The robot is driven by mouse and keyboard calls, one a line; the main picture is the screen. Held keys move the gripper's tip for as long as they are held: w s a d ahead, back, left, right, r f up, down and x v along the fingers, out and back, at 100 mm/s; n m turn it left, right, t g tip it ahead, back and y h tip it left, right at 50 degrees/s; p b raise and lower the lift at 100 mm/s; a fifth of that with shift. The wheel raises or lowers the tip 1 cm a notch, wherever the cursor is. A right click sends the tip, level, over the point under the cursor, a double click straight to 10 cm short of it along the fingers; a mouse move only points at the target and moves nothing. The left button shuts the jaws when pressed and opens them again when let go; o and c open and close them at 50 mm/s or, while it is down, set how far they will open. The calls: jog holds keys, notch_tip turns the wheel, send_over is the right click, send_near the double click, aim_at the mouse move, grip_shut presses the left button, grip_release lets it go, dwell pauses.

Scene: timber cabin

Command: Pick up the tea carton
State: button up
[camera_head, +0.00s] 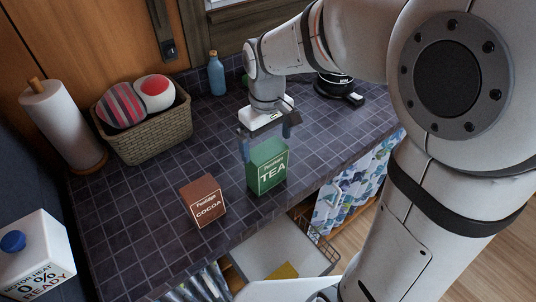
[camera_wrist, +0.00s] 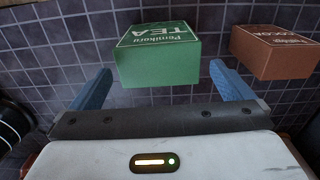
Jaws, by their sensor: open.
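The green tea carton (camera_head: 268,167) stands upright on the dark tiled counter, near its front edge. In the wrist view the tea carton (camera_wrist: 158,58) appears upside down, ahead of my gripper and between the lines of its fingers. My gripper (camera_head: 266,140) is open, with two blue fingers spread apart, just behind and above the carton in the head view. In the wrist view my gripper (camera_wrist: 160,82) holds nothing. I cannot tell whether a finger touches the carton.
A brown cocoa box (camera_head: 203,201) stands left of the tea carton; it also shows in the wrist view (camera_wrist: 272,52). A wicker basket (camera_head: 150,137), paper towel roll (camera_head: 62,125) and blue bottle (camera_head: 216,75) stand at the back. The tiled counter (camera_head: 130,230) is clear at front left.

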aim_at(267, 149)
jog(key=f, duration=0.6)
jog(key=shift+w+p, duration=0.2)
jog(key=shift+p, duration=0.2)
jog(key=shift+c, duration=0.4)
jog(key=c, duration=0.7)
jog(key=shift+o, duration=0.2)
